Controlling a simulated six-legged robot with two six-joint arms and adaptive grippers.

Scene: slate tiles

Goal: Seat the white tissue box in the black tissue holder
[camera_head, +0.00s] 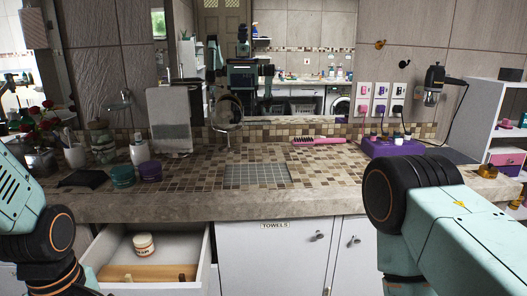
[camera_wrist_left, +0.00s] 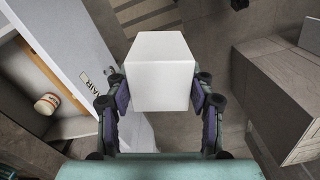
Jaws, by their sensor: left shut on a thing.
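The white tissue box (camera_wrist_left: 160,70) is held between the two fingers of my left gripper (camera_wrist_left: 160,88) in the left wrist view. The fingers press on its left and right sides, and the box is clear of the counter, over the floor area. In the head view the box and both grippers are out of sight; only my arm links show at lower left and right. A low black object (camera_head: 82,178) lies on the left of the counter; I cannot tell whether it is the black tissue holder.
The tiled counter (camera_head: 310,177) has a grey grid mat (camera_head: 256,175) and free room around it. Teal (camera_head: 123,175) and purple (camera_head: 150,171) jars stand left, beside a white bottle (camera_head: 138,152). An open drawer (camera_head: 190,262) holding a jar juts out below. A purple box (camera_head: 393,148) stands right.

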